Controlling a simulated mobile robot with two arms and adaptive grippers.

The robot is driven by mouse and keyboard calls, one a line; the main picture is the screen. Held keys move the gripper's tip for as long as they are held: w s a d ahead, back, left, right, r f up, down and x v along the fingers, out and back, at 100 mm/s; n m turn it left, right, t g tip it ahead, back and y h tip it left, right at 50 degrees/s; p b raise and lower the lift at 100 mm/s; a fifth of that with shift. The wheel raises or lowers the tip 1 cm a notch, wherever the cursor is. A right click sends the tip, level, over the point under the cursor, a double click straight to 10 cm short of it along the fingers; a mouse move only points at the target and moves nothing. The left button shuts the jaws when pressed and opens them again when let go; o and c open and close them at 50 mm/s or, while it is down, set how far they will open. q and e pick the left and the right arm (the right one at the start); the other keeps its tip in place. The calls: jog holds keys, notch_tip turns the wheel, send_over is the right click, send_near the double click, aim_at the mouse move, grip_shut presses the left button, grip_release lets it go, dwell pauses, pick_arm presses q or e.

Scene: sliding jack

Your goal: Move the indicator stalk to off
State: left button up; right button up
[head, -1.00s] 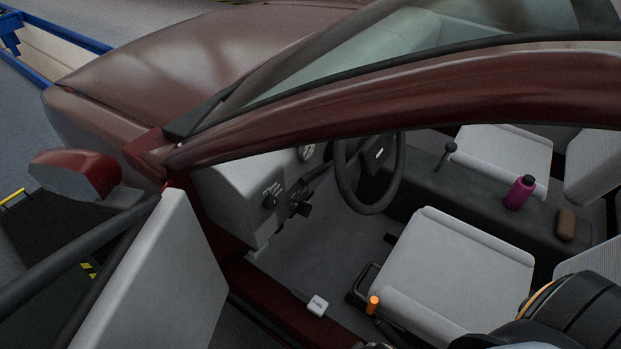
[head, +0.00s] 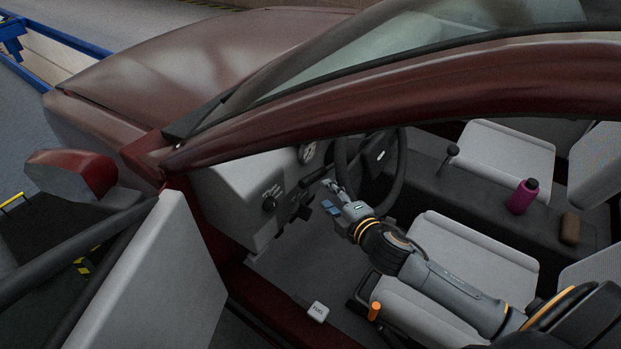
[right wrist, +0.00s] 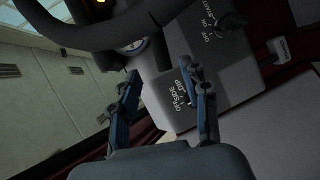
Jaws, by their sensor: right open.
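The indicator stalk looks to be the dark lever (head: 314,176) between the grey dashboard (head: 232,205) and the steering wheel (head: 370,178) in the head view. Its exact setting cannot be read. My right gripper (head: 329,196) reaches in over the driver's seat, with its fingers just right of the lever and below the wheel rim. In the right wrist view its two blue fingers (right wrist: 170,85) are spread apart with nothing clearly between them. Beyond them is a grey panel lettered OFF, SIDE and DIP (right wrist: 181,92). My left gripper is not in view.
The dark wheel rim (right wrist: 90,32) is close to the fingers. A dark knob (head: 269,203) sits on the dashboard. A white FUEL tab (head: 318,311) and an orange-topped lever (head: 375,311) are low by the seat. A purple bottle (head: 523,197) stands on the console. The open door (head: 160,280) is at left.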

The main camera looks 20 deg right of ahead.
aim_at(313, 182)
jog(key=x, duration=1)
jog(key=shift+w, duration=0.15)
jog(key=shift+c, duration=0.2)
grip_shut()
